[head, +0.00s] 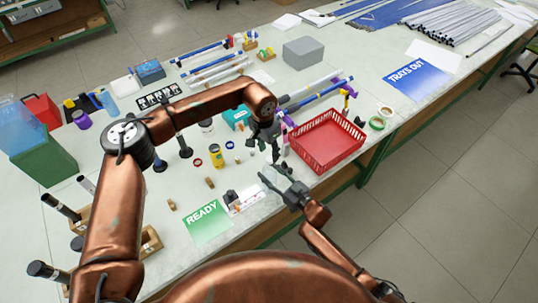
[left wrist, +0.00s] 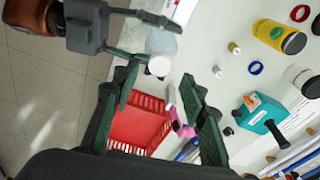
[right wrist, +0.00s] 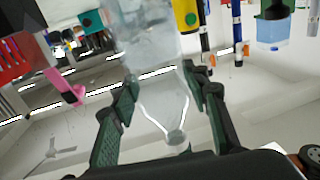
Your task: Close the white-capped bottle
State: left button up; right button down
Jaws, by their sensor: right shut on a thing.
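The bottle (head: 274,178) is pale and translucent, held above the table's front edge. It also shows in the left wrist view (left wrist: 162,42) and the right wrist view (right wrist: 150,48). My right gripper (head: 290,191) is shut on it. A round white end, apparently the cap (left wrist: 159,66), faces the left wrist camera; I cannot tell how it is seated. My left gripper (head: 272,155) is above the bottle, with fingers (left wrist: 162,72) apart on either side of the white end, no clear contact visible.
A red basket (head: 325,141) stands just right of the grippers. A yellow jar (head: 217,156), a teal box (head: 237,117) and several small caps and rings are to the left. A green READY sheet (head: 206,222) lies at the front.

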pick_arm(q)
jog(key=shift+r, duration=0.7)
jog(key=shift+c, duration=0.4)
